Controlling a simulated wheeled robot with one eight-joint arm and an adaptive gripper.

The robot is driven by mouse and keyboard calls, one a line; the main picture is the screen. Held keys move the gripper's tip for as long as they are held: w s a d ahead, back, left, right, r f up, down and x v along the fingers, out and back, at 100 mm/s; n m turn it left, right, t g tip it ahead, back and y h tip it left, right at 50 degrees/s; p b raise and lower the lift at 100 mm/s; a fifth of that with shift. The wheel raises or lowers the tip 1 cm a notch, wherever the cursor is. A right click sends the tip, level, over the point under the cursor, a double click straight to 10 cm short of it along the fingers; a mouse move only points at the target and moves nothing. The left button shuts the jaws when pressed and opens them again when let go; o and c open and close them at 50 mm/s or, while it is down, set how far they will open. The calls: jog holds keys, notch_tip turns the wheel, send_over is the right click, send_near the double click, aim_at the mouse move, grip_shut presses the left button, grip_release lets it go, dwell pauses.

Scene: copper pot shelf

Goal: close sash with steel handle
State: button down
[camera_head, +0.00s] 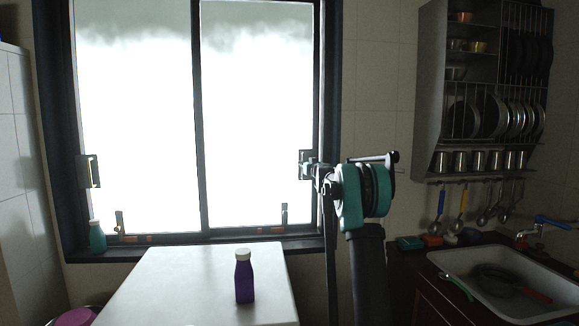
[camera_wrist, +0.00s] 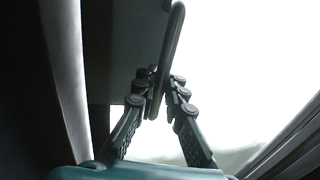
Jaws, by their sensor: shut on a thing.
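A dark-framed window (camera_head: 197,120) has two bright sashes, parted by an upright bar. The right sash (camera_head: 256,130) carries a metal handle (camera_head: 306,157) on its right edge. My gripper (camera_head: 314,171) is at this handle in the head view, small and partly merged with it. In the wrist view my gripper (camera_wrist: 160,88) is shut on the handle (camera_wrist: 175,38), a curved steel bar that rises from between the fingertips. The left sash (camera_head: 135,130) has another handle plate (camera_head: 89,171) at its left edge. How far either sash stands open I cannot tell.
A white table (camera_head: 195,285) with a purple bottle (camera_head: 244,277) stands before the window. A teal bottle (camera_head: 97,236) is on the sill at left. A counter with a sink (camera_head: 500,285) and a dish rack (camera_head: 485,85) are at right.

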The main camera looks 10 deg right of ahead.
jog(key=shift+d, duration=0.6)
jog(key=c, duration=1.6)
grip_release()
jog(key=shift+d, duration=0.1)
jog(key=shift+o, duration=0.2)
jog(key=s+d, duration=0.2)
jog(key=s, duration=0.9)
jog(key=shift+s, duration=0.4)
jog(key=shift+d, duration=0.1)
